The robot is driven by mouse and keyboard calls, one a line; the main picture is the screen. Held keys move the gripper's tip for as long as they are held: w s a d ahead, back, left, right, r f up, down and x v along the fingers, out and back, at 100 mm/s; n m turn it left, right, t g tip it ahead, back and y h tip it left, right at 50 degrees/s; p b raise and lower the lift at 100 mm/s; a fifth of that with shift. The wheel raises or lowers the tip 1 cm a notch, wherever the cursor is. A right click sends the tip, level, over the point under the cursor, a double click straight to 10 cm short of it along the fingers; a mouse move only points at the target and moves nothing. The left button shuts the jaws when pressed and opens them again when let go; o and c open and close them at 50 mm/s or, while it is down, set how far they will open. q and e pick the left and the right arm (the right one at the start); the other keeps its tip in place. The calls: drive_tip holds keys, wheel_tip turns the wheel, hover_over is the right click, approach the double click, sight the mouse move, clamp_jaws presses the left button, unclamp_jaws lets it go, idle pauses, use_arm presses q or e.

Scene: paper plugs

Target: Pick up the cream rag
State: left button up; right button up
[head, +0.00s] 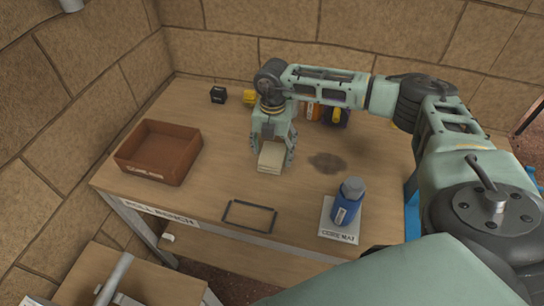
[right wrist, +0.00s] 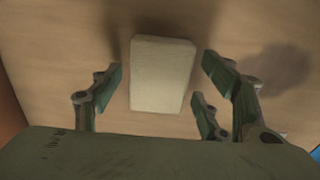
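The cream rag (head: 271,158) is a folded, block-like pad on the wooden bench, below my right gripper in the head view. In the right wrist view the rag (right wrist: 162,73) lies between the spread fingers, with a gap on each side. My right gripper (head: 273,158) points down over the rag and is open; its fingers also show in the right wrist view (right wrist: 160,88). My left gripper is not in view.
A brown open box (head: 128,164) stands on the bench's left. A blue bottle (head: 348,200) stands on a white labelled mat (head: 337,231) at right. A dark rectangular outline (head: 249,214) lies at the front. A dark stain (head: 327,163) is right of the rag. A black item (head: 218,95) is at the back.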

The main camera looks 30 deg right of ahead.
sight(275, 151)
drive_tip(key=c, duration=0.9)
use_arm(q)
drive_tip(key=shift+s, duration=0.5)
use_arm(e)
drive_tip(key=shift+c, duration=0.2)
drive_tip(key=shift+r, duration=0.1)
drive_tip(key=shift+r, duration=0.4)
drive_tip(key=r, duration=0.1)
drive_tip(key=r+b, duration=0.1)
drive_tip(key=r, duration=0.1)
drive_tip(key=shift+s+d+r, duration=0.15)
drive_tip(key=shift+d+r, duration=0.1)
drive_tip(key=shift+d, duration=0.1)
use_arm(q)
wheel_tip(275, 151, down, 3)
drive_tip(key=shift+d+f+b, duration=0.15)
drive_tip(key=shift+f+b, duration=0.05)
drive_tip(key=shift+b, duration=1)
use_arm(e)
drive_tip(key=s+d+r, duration=0.6)
drive_tip(key=s+d, duration=0.1)
drive_tip(key=d, duration=0.1)
drive_tip(key=shift+d+r, duration=0.25)
drive_tip(key=shift+r, duration=0.1)
